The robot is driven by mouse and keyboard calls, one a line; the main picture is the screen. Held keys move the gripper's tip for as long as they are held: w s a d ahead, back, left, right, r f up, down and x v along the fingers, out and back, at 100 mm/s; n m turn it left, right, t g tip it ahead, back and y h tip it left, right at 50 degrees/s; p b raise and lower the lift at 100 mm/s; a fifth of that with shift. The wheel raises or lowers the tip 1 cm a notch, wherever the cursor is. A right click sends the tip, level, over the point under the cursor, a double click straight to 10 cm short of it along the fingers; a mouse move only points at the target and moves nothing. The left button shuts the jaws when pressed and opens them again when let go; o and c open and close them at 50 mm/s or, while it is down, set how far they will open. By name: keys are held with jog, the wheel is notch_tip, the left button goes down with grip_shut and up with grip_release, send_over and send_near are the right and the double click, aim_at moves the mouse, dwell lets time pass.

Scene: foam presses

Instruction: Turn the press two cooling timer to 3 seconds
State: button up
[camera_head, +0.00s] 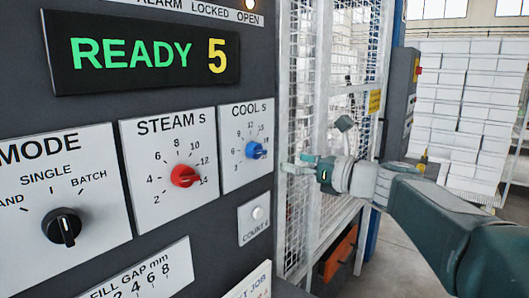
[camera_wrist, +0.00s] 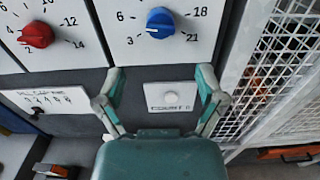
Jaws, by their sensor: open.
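The blue cooling knob (camera_head: 256,150) sits on the white "COOL s" plate (camera_head: 236,174), at the right of the dark control panel. In the wrist view the blue knob (camera_wrist: 160,23) is at the top centre, with 3 and 6 to its left and 18 and 21 to its right. I cannot read its pointer for certain. My gripper (camera_head: 301,164) is to the right of the knob in the head view, apart from it. In the wrist view my gripper (camera_wrist: 160,76) has its fingers spread and empty, below the knob and around the count button in the picture. No press number shows.
The red steam knob (camera_head: 185,176) and black mode knob (camera_head: 63,227) are to the left. The white count button (camera_head: 257,213) is below the cooling plate. The display (camera_head: 142,53) reads READY 5. A white mesh guard (camera_head: 303,120) stands close beside the panel's right edge.

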aim_at(260, 149)
jog(key=x, duration=0.9)
jog(key=shift+w+a, duration=0.2)
jog(key=shift+w, duration=0.1)
jog(key=c, duration=1.1)
